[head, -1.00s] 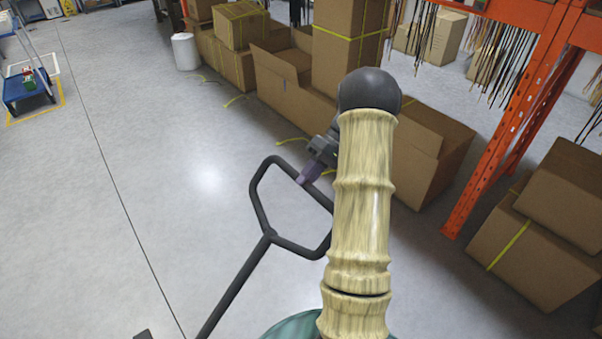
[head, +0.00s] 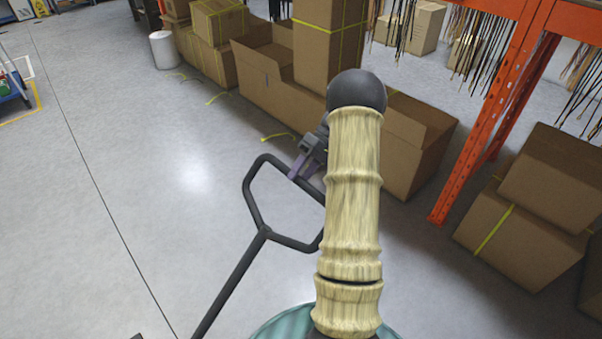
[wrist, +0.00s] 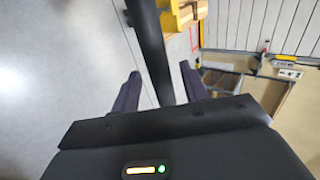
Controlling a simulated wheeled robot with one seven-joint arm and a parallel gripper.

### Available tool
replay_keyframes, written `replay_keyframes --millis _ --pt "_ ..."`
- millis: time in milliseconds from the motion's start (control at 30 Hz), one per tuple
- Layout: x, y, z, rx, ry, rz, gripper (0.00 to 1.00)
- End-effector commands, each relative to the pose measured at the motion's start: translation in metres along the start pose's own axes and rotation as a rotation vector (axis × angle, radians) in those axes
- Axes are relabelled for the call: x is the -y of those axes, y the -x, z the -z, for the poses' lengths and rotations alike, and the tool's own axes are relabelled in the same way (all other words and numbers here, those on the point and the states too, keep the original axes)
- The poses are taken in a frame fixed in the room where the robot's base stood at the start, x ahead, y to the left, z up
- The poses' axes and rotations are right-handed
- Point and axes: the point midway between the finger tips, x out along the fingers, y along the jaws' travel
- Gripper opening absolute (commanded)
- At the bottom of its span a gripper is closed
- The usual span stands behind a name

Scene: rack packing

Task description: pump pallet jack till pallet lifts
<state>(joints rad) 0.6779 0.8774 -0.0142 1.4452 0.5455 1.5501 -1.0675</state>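The pallet jack's dark handle loop (head: 248,200) stands at the lower middle of the head view, with its shaft (head: 225,290) running down left out of the picture. My gripper (head: 296,170) is at the loop's upper right side, and my arm hides part of that side. In the wrist view, a dark bar of the handle (wrist: 153,45) passes between my two purple fingers (wrist: 158,85). The fingers are apart, with a narrow gap showing on each side of the bar. The pallet and the jack's forks are not in the head view.
Cardboard boxes (head: 270,75) line the back, and more boxes (head: 520,240) stand at the right beside an orange rack post (head: 475,130). A white bin (head: 164,50) stands at the back left. A yellow object (wrist: 180,15) shows in the wrist view.

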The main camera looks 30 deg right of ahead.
Motion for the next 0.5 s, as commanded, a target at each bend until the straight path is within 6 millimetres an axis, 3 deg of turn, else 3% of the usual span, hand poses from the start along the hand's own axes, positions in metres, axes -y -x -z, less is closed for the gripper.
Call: replay_keyframes --millis 267,500 --pt "-0.001 0.007 0.000 -0.002 0.000 -0.001 0.45" --pt "-0.001 0.040 0.000 -0.004 0.001 -0.002 0.45"
